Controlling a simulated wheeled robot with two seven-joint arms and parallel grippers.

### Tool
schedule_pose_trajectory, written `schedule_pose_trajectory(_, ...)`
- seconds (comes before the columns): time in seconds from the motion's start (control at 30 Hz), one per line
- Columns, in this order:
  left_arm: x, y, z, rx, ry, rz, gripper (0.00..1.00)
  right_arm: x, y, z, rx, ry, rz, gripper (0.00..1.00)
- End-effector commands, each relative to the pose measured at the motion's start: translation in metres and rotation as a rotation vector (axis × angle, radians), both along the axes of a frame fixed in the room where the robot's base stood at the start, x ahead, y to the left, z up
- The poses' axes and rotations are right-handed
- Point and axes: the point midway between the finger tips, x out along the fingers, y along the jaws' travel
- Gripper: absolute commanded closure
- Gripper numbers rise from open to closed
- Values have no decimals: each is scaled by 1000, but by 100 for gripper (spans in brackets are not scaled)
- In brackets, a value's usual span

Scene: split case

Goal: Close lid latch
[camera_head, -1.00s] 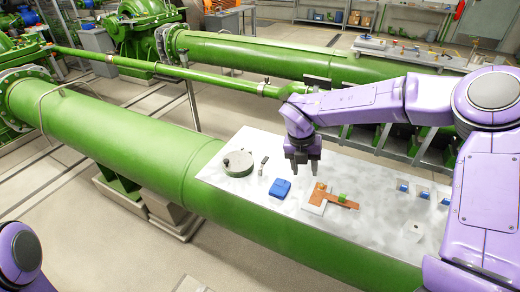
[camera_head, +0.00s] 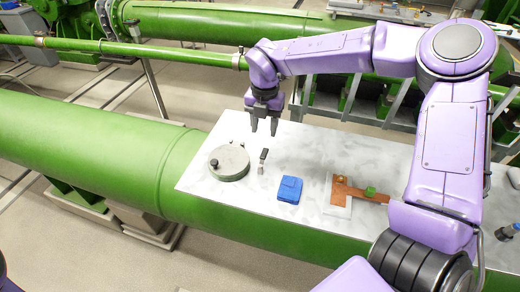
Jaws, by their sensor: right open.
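My right gripper (camera_head: 264,127) is open and empty, fingers pointing down over the far left part of the metal tabletop (camera_head: 315,160). A small upright piece with a black top (camera_head: 263,156) stands just below the gripper in the picture, apart from it. A blue block-like case (camera_head: 289,189) lies to the right. I cannot tell which of these carries the latch, or whether a latch is open. My left gripper is out of view.
An orange-brown flat piece with a green part (camera_head: 369,190) and a white block (camera_head: 338,206) lie farther right. My right arm covers the table's right part.

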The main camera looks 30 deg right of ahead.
Motion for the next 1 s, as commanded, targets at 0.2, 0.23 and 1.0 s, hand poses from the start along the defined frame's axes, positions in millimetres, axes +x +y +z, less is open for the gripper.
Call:
schedule_pose_trajectory(0.2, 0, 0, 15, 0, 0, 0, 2, -2, 0, -43, 0, 8, 3, 53)
schedule_pose_trajectory(0.23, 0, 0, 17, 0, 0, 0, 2, -2, 0, -50, -1, 7, 1, 53)
schedule_pose_trajectory(1.0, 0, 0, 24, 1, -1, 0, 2, 0, 0, -97, 0, 1, 1, 100)
